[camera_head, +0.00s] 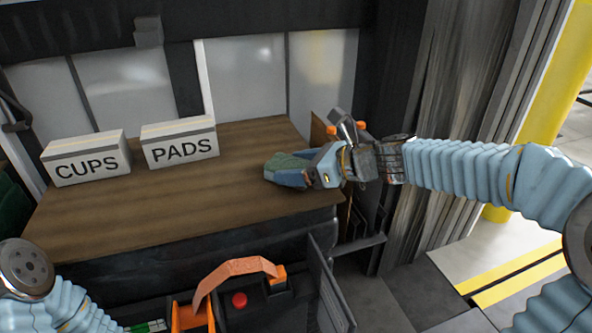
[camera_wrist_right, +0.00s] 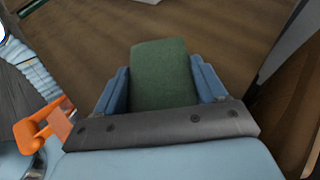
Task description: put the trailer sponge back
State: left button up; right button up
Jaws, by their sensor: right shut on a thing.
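A green sponge (camera_wrist_right: 162,72) sits between the two blue fingers of my right gripper (camera_wrist_right: 160,90), which is shut on it. In the head view the green sponge (camera_head: 289,161) shows at the fingertips of my right gripper (camera_head: 285,172), over the right part of the brown wooden deck. Whether the sponge touches the deck is hard to tell. My left arm shows at the lower left of the head view, but its gripper is out of view.
White boxes marked CUPS (camera_head: 87,160) and PADS (camera_head: 180,142) stand on the wooden deck (camera_head: 190,205) at left and centre back. An orange handle (camera_head: 236,268) and a red button (camera_head: 239,300) are in front. Dark curtain strips (camera_head: 440,120) hang at right. The deck's middle is clear.

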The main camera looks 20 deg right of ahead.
jog(key=o, duration=0.6)
jog(key=shift+f, duration=0.15)
jog(key=shift+c, duration=0.2)
jog(key=o, duration=0.4)
jog(key=shift+o, duration=0.2)
jog(key=shift+r, duration=0.35)
jog(key=p+v, duration=0.1)
jog(key=v, duration=1.1)
